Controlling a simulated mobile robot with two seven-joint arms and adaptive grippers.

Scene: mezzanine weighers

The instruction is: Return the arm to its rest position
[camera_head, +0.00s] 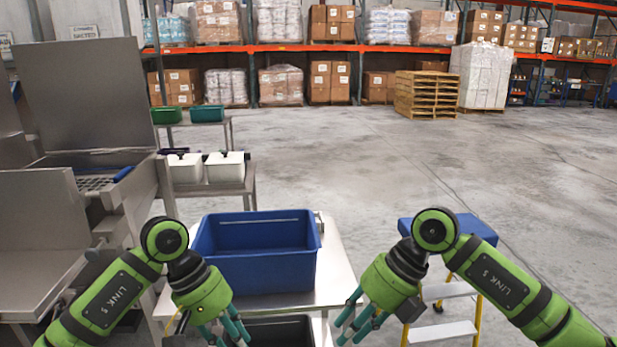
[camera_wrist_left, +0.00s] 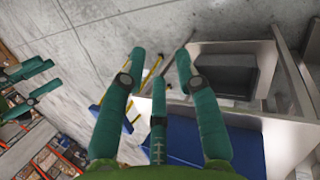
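My left arm comes in from the left with its green gripper (camera_head: 232,336) pointing down in front of the blue bin (camera_head: 262,272). In the left wrist view the left gripper's teal fingers (camera_wrist_left: 160,60) are spread with nothing between them. My right gripper (camera_head: 352,326) hangs to the right of the bin, in front of the table's right edge. Its teal fingers are apart and hold nothing visible; they also show at the left of the left wrist view (camera_wrist_left: 30,85). The blue bin looks empty and stands on the light table (camera_head: 336,275).
A dark grey bin (camera_head: 280,332) is below the tabletop. A step ladder (camera_head: 443,330) with a blue top stands at the right. Steel machinery (camera_head: 85,90) fills the left. White tubs (camera_head: 225,167) stand behind. Open floor (camera_head: 400,160) reaches the pallet racks.

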